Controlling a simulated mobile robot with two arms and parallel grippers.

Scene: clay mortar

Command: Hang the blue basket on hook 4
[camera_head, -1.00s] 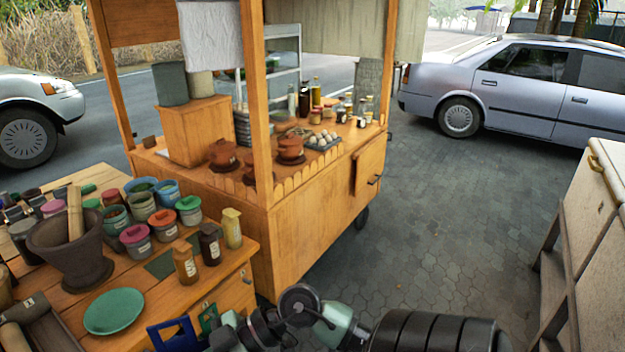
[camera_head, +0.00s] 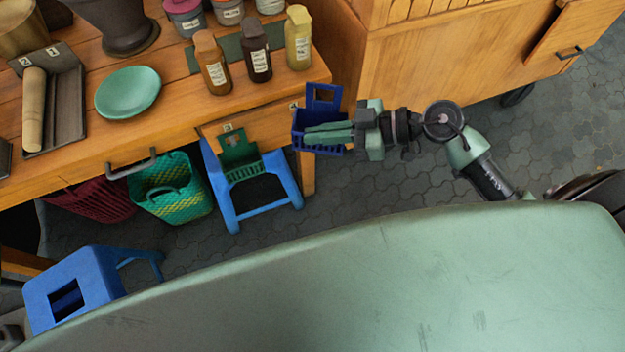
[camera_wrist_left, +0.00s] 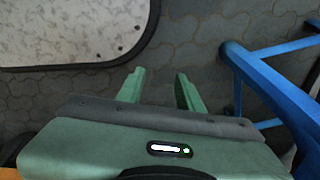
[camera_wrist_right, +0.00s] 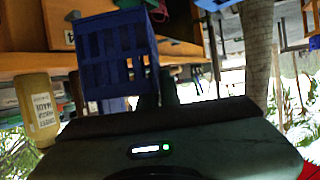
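The blue basket (camera_head: 323,97), dark blue with a tall back plate and a square hole, is at the right end of the table's front, beside a small number tag (camera_head: 294,105). My right gripper (camera_head: 308,136) reaches it from the right, shut on its wall; the right wrist view also shows the basket (camera_wrist_right: 118,48) at the fingers. The hook is hidden, so I cannot tell if the basket touches it. A green basket (camera_head: 238,150) hangs under tag 3 (camera_head: 228,127). My left gripper (camera_wrist_left: 158,90) is open and empty above the paving, outside the head view.
A blue stool (camera_head: 232,205) stands under the green basket, and another (camera_head: 75,285) stands at lower left. A woven green basket (camera_head: 170,190) is under the table. Bottles (camera_head: 256,55) stand near the table edge. Paving right of the table is free.

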